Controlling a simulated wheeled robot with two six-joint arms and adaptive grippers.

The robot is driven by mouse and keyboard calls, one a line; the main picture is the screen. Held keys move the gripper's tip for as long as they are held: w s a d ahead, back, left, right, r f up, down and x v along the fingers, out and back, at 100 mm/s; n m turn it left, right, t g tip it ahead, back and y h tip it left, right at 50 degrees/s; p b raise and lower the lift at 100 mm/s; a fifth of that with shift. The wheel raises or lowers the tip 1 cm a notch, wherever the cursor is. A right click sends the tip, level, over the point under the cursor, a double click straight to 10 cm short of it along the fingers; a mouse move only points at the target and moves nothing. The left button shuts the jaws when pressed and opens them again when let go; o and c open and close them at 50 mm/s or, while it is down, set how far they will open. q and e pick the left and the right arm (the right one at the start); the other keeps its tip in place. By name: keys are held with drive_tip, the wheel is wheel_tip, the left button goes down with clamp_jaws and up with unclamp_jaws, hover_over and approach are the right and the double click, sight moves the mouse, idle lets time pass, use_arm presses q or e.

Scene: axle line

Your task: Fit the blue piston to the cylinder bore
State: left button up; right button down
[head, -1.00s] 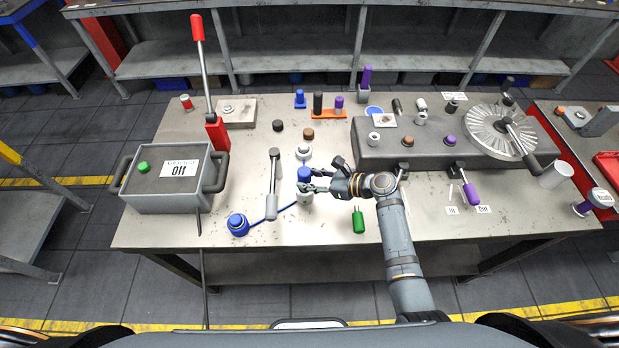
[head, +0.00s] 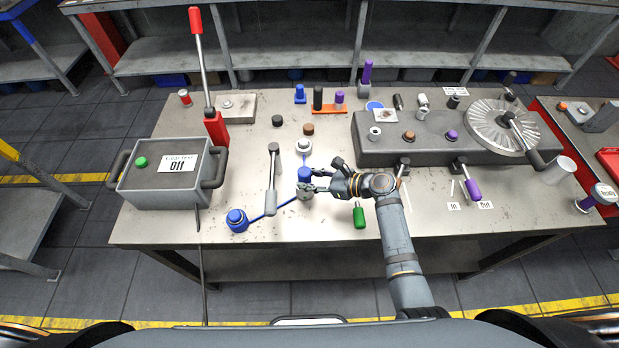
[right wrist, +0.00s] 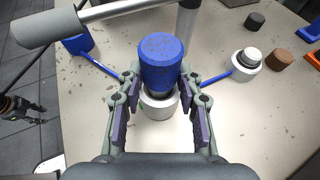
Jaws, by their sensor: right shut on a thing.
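The blue piston (head: 304,174) is held upright between the fingers of my right gripper (head: 314,183). In the right wrist view the piston (right wrist: 160,62) has a worn blue top and a darker lower part. The light metal cylinder (right wrist: 158,105) stands directly under it, and the piston's lower end is at the cylinder's mouth. The bore is hidden by the piston, so I cannot tell how deep it reaches. The cylinder also shows in the head view (head: 305,194). At the left edge of the right wrist view, my left gripper (right wrist: 32,108) is small and dark; its jaws are unclear.
A grey-handled lever (head: 272,180) stands close left of the cylinder. A blue round part (head: 237,219) and a white-topped part (head: 304,146) join the blue line on the table. The front table strip is clear.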

drive_tip(key=shift+f+b, duration=0.35)
drive_tip(key=shift+f, duration=0.25)
drive_tip(key=c, duration=0.8)
unclamp_jaws()
drive_tip(key=shift+f, duration=0.1)
drive_tip(key=v, duration=1.2)
drive_tip(key=shift+s, duration=0.15)
